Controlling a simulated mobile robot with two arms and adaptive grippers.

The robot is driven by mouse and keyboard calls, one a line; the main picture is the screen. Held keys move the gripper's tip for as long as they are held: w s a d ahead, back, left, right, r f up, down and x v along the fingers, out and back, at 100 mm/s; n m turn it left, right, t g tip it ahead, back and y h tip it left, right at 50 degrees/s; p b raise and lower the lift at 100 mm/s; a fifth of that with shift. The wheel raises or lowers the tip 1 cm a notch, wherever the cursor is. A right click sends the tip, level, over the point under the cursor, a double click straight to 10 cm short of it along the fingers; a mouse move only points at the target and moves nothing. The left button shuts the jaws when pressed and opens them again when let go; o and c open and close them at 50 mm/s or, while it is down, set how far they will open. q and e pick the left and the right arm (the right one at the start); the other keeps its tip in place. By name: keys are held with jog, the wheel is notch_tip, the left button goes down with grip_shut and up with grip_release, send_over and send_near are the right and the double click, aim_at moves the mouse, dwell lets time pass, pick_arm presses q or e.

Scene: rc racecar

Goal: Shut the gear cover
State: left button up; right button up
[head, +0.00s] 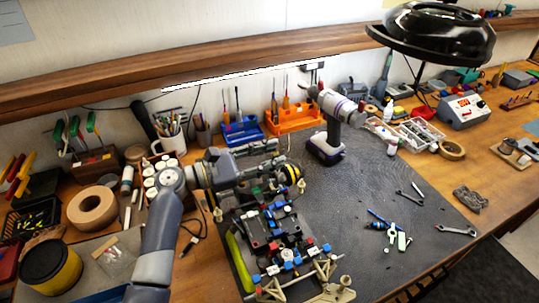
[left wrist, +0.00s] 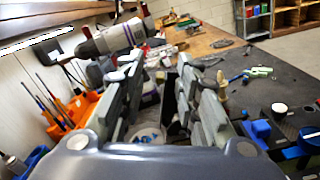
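The RC racecar (head: 284,250) stands on the dark mat, a black chassis with blue, red and white parts and tan suspension arms. My left gripper (head: 274,168) reaches in from the left over the car's far end. In the left wrist view my left gripper (left wrist: 165,72) is open, its two grey fingers apart. Between and below the fingers show a blue and white round part (left wrist: 148,134) and a dark upright part (left wrist: 172,108). I cannot tell for sure which part is the gear cover, or whether the fingers touch it. A dark piece at the head view's bottom edge may be my right gripper (head: 420,289).
A drill (head: 328,122) stands on the mat just beyond the car. Wrenches (head: 455,230) and small tools lie to the right. An orange tool rack (head: 293,118) is at the back. The mat's right middle is mostly clear.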

pick_arm(q)
jog(key=v, duration=1.2)
jog(key=shift+d+r, duration=0.1)
